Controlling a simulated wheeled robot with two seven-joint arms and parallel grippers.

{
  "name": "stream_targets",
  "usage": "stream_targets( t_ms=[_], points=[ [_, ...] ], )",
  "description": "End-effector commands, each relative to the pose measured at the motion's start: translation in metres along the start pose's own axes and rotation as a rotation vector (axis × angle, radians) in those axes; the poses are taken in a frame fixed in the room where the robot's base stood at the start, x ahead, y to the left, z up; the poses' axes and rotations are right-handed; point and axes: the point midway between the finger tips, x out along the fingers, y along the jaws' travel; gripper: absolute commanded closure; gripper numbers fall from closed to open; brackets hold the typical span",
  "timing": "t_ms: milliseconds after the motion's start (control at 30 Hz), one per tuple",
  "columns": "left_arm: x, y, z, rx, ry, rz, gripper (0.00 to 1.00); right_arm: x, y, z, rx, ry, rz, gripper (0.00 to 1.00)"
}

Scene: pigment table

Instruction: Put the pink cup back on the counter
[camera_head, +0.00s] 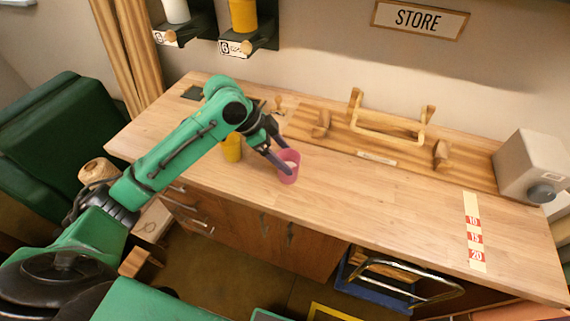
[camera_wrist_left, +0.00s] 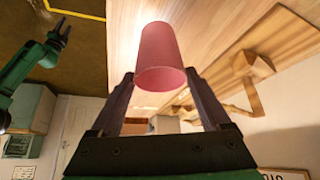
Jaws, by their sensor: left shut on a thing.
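The pink cup (camera_head: 287,168) is at the front half of the wooden counter (camera_head: 360,190), roughly upright. My left gripper (camera_head: 281,154) is shut on it, with a dark finger on each side near the rim. In the left wrist view the pink cup (camera_wrist_left: 160,58) sits between the two fingers (camera_wrist_left: 163,88), with wood behind it. I cannot tell whether its base touches the counter. My right gripper (camera_wrist_left: 60,35) shows small at the upper left of the left wrist view, away from the cup; its jaws are too small to read.
A yellow cup (camera_head: 232,148) stands on the counter just left of the pink cup, partly behind my arm. A wooden rack (camera_head: 385,131) runs along the back. A grey box (camera_head: 532,166) and a numbered strip (camera_head: 474,232) are at the right. The middle counter is clear.

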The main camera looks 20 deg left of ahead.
Motion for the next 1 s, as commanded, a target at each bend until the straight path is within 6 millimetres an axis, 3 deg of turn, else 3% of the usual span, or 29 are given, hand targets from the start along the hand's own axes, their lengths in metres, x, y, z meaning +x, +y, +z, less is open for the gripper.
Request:
stream_targets(
  t_ms=[267,600,633,667,700,1000],
  points=[
    [0.038,0.000,0.024,-0.003,0.001,0.001,1.00,-0.010,0.009,0.001,0.001,-0.003,0.012,0.50],
    [0.043,0.000,0.027,0.001,0.001,-0.002,1.00,-0.009,0.009,0.001,0.002,-0.002,0.013,0.50],
    [0.043,0.000,0.027,0.001,0.001,-0.001,0.16,-0.009,0.009,0.001,0.002,-0.002,0.013,0.50],
    [0.043,0.000,0.027,0.001,0.001,-0.002,0.04,-0.009,0.009,0.001,0.001,-0.002,0.013,0.50],
    [0.043,0.000,0.027,0.001,0.001,-0.001,0.00,-0.009,0.009,0.001,0.002,-0.002,0.013,0.50],
    [0.038,-0.001,0.026,0.000,0.001,-0.002,0.00,-0.008,0.009,0.001,0.001,-0.002,0.012,0.50]
  ],
)
